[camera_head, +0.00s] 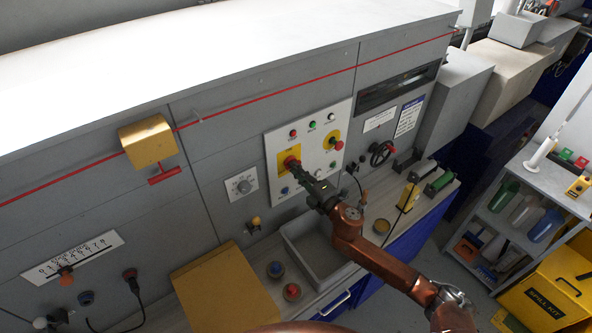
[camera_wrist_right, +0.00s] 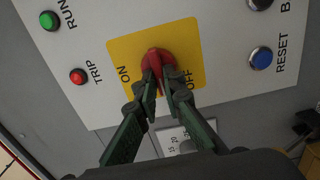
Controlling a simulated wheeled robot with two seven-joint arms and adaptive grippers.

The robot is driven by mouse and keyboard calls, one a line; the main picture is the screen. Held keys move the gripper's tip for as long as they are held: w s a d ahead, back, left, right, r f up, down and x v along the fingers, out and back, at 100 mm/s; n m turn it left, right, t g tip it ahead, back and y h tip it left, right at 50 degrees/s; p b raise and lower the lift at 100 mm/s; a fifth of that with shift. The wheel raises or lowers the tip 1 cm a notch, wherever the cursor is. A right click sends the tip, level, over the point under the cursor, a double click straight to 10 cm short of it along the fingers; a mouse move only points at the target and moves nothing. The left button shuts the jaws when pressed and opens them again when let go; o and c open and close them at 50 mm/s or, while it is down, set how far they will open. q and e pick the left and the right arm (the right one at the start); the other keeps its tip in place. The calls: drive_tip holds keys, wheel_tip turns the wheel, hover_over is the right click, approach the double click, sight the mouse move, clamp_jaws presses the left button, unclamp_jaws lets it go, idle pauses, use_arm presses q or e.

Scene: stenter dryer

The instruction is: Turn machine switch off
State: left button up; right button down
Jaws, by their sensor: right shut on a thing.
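The machine switch is a red rotary knob (camera_wrist_right: 155,62) on a yellow plate (camera_wrist_right: 188,42) marked ON and OFF, seen in the right wrist view. In the head view the red knob (camera_head: 291,162) sits on the left part of the white control panel (camera_head: 312,171). My right gripper (camera_wrist_right: 162,92) is shut on the red knob, one finger on each side of its handle. The fingers hide part of the knob, and I cannot tell exactly which mark it points to. In the head view my right gripper (camera_head: 297,174) reaches the panel from the lower right. My left gripper is not in view.
A second red knob (camera_head: 337,144) sits to the right. A grey tray (camera_head: 297,245) and a yellow box (camera_head: 221,292) are below the panel.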

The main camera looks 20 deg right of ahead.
idle(0.4)
drive_tip(key=c, duration=2)
unclamp_jaws()
drive_tip(key=shift+c, duration=0.2)
drive_tip(key=v, duration=1.2)
